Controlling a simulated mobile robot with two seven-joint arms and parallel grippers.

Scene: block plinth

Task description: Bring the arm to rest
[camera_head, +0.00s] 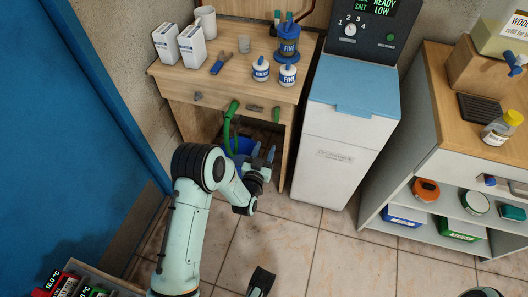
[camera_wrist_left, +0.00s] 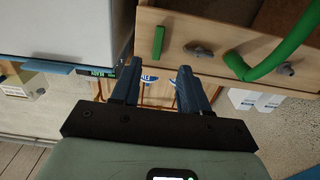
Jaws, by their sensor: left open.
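My left arm (camera_head: 185,235) reaches in from the bottom of the head view toward the wooden table. My left gripper (camera_head: 263,156) is open and empty, in front of the table's lower opening and below its drawer. In the left wrist view, the two dark fingers of the gripper (camera_wrist_left: 158,80) stand apart with nothing between them. A dark piece (camera_head: 262,280) at the bottom edge of the head view looks like part of my right gripper; its jaws cannot be made out.
The wooden table (camera_head: 235,75) carries white cartons (camera_head: 190,43), a mug and blue-white jars. A green hose (camera_head: 228,122) and blue bucket (camera_head: 240,147) are close to the left gripper. A white cabinet (camera_head: 335,155) and shelf unit (camera_head: 415,160) stand right.

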